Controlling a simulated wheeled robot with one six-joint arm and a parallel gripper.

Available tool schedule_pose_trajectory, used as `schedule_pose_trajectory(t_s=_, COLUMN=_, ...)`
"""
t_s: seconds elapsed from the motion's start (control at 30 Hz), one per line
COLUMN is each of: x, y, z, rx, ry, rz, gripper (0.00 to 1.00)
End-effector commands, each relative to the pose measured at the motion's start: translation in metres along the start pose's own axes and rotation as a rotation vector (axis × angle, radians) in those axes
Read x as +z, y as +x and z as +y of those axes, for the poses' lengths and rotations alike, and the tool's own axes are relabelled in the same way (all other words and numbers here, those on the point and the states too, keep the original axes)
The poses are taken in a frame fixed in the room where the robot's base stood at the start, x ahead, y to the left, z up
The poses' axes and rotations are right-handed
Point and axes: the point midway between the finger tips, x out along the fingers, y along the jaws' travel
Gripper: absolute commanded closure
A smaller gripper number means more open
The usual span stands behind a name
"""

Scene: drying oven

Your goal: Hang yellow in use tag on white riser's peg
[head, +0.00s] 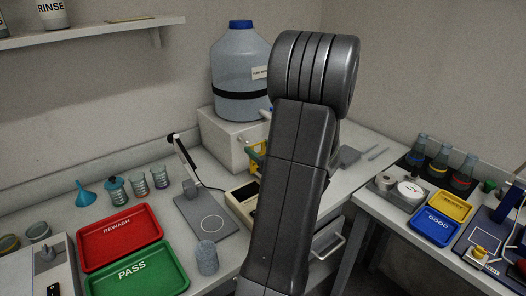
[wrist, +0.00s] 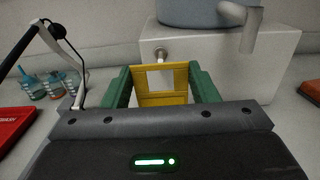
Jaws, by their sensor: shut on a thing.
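The yellow in use tag (wrist: 160,97) is held upright between the green fingers of my gripper (wrist: 162,78) in the wrist view. It has a square opening, through which pale riser surface shows. In the head view a bit of the yellow tag (head: 256,164) shows beside my arm, which hides most of my gripper. The white riser (wrist: 275,50) stands behind the tag, also seen in the head view (head: 224,137). Its round metal peg (wrist: 160,53) appears just above the tag's top edge; I cannot tell the gap in depth between them.
A large blue-capped bottle (head: 240,80) stands on the riser, with its spout (wrist: 251,30) hanging at the front right. A lamp-like stand (head: 184,160) is to the left. Red (head: 120,234) and green (head: 138,272) trays lie front left.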

Motion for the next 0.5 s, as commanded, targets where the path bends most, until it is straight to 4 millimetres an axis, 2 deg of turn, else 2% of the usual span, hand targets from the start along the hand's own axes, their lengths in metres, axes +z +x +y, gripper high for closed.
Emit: schedule_pose_trajectory(t_s=0.5, x=-0.003, y=0.032, z=0.001, rx=0.002, ry=0.0, rz=0.0, gripper=0.67)
